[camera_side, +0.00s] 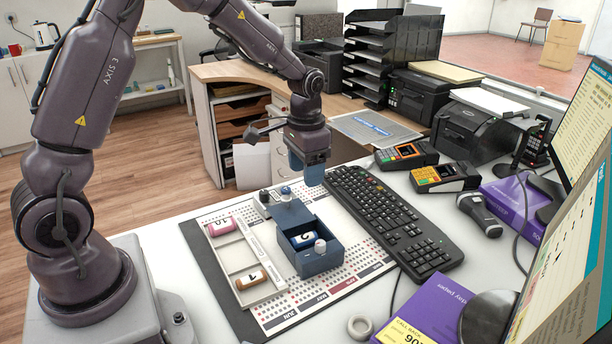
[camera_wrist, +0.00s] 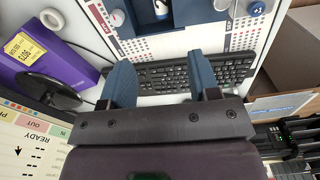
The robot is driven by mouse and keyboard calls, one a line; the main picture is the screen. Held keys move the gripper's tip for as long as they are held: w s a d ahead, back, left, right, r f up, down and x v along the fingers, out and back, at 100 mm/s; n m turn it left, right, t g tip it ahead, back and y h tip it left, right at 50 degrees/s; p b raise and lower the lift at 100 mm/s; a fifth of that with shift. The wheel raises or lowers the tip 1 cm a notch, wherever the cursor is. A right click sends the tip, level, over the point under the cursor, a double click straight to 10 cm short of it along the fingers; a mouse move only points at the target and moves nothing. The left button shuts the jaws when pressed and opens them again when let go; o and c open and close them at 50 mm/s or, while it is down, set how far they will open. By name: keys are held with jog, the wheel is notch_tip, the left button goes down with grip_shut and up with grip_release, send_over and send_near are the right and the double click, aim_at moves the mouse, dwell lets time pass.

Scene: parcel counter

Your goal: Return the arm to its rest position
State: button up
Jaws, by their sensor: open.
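My gripper (camera_side: 308,172) hangs above the counter, behind the blue box and near the left end of the keyboard in the side view. In the wrist view its two blue fingers (camera_wrist: 161,84) are apart with nothing between them. The blue box (camera_side: 318,262) stands on the calendar mat with its drawer pulled open. A blue-and-white piece marked 2 (camera_side: 303,240) lies inside the drawer. A white tray (camera_side: 262,292) beside it holds a pink piece (camera_side: 222,227) and a brown piece marked 1 (camera_side: 251,280).
The black keyboard (camera_side: 390,220) lies right of the box. Card terminals (camera_side: 440,178), a scanner (camera_side: 480,213) and monitors (camera_side: 560,130) crowd the right side. A purple box (camera_side: 425,305) and a tape roll (camera_side: 360,327) are at the front. The air around my gripper looks clear.

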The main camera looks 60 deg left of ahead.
dwell(0.4)
jog(key=s+d+r+t, duration=0.2)
jog(key=s+d+r, duration=0.2)
jog(key=s+r, duration=0.4)
jog(key=s+d+r+t, duration=0.3)
jog(key=s+r, duration=0.5)
jog(key=s, duration=0.4)
jog(key=shift+s+d+r+n+t, duration=0.2)
jog(key=shift+d+r+n+t, duration=0.1)
jog(key=shift+d, duration=0.4)
